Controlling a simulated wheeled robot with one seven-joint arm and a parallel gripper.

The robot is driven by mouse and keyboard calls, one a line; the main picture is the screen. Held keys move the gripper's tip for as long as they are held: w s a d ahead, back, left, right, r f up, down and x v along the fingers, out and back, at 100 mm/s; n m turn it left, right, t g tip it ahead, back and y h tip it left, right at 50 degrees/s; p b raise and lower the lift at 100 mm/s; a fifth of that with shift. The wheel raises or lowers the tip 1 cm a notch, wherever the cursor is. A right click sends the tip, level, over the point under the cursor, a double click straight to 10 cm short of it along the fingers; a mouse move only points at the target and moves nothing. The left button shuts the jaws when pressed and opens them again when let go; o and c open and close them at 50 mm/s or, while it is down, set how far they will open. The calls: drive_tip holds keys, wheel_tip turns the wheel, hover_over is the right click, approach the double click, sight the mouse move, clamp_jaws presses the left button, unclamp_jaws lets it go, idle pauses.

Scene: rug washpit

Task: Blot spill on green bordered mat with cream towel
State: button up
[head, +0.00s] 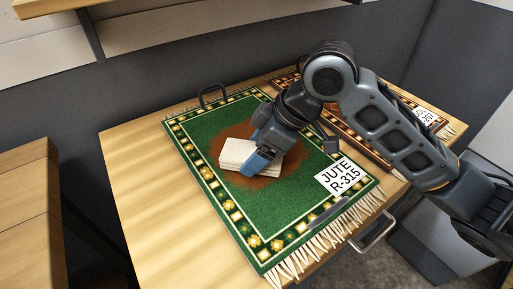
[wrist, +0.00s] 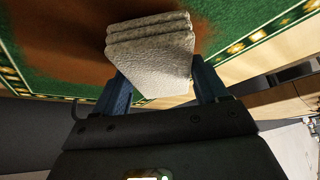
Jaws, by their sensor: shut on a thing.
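The green mat (head: 213,187) with a patterned yellow and dark border lies on the wooden table. A reddish-brown spill (head: 202,150) covers its upper middle and also shows in the wrist view (wrist: 60,30). The folded cream towel (head: 236,152) is at the spill, covering part of it. My gripper (head: 262,155) is shut on the towel. In the wrist view the towel (wrist: 150,60) sits between the two blue fingers. I cannot tell whether the towel's underside touches the mat.
A white label reading JUTE R-315 (head: 338,177) lies on the mat's right corner. A brown bordered mat (head: 345,128) lies behind, partly hidden by my arm. A dark handle (head: 212,94) stands at the mat's far edge. Bare tabletop (head: 135,185) is free at left.

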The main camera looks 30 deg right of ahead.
drive_tip(key=shift+f+b, duration=0.75)
idle(1.3)
wheel_tip(320, 180, up, 7)
drive_tip(key=p, duration=0.5)
drive_tip(key=shift+r, duration=0.15)
